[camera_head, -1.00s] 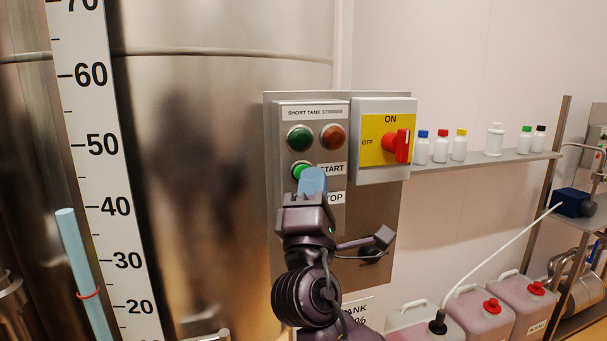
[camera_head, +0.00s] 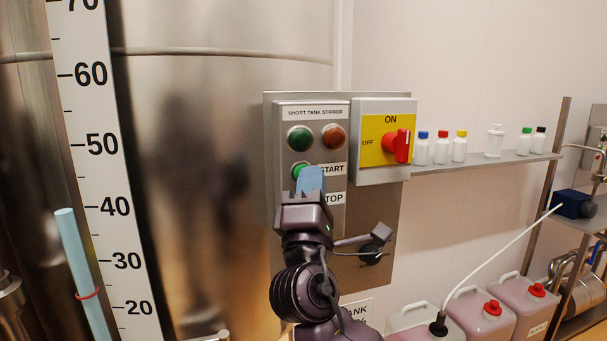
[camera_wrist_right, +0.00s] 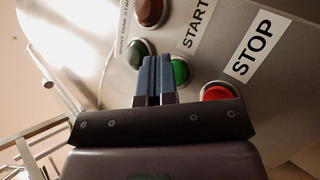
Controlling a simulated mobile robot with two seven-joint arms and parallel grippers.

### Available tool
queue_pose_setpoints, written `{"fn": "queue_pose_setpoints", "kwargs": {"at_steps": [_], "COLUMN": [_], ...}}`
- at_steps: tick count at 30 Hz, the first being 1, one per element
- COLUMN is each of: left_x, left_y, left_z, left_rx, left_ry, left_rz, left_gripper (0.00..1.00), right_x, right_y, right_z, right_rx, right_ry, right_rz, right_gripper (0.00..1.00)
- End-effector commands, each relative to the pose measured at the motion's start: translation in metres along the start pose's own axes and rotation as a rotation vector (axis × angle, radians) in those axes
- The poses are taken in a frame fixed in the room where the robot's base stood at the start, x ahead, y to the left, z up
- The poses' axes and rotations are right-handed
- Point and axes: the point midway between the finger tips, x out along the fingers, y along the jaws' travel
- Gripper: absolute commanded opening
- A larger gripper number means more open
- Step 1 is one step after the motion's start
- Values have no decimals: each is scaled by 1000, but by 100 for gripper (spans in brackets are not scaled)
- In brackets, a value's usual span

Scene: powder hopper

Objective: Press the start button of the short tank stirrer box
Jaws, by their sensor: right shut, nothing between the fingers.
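The short tank stirrer box (camera_head: 286,118) is a grey panel on the wall with START and STOP labels. Its green start button (camera_head: 299,170) shows partly behind my right gripper (camera_head: 310,180). The right gripper is shut and empty, with its blue fingertips in front of the button. In the right wrist view the shut fingers (camera_wrist_right: 155,75) overlap the left edge of the green start button (camera_wrist_right: 180,71). I cannot tell whether they touch it. The red stop button (camera_wrist_right: 217,92) shows to the right there, hidden in the head view. My left gripper is not in view.
A yellow ON/OFF switch box (camera_head: 375,121) with a red handle (camera_head: 402,146) adjoins at the right. Dark green (camera_head: 300,138) and red-brown lamps (camera_head: 333,137) sit above the start button. A black knob (camera_head: 371,254) lies below. A shelf (camera_head: 490,160) holds small bottles.

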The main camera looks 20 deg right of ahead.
Motion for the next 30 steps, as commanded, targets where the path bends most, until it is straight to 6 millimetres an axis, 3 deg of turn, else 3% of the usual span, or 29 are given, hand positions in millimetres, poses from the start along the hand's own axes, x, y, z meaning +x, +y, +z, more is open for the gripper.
{"fn": "queue_pose_setpoints", "kwargs": {"at_steps": [19, 30], "left_x": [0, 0], "left_y": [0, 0], "left_z": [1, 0], "left_rx": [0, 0], "left_ry": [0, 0], "left_rz": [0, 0], "left_gripper": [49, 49], "right_x": [2, -7], "right_y": [-2, 5], "right_z": [-2, 5], "right_rx": [0, 1], "right_ry": [0, 0], "right_rz": [0, 0], "right_gripper": [0, 0]}}
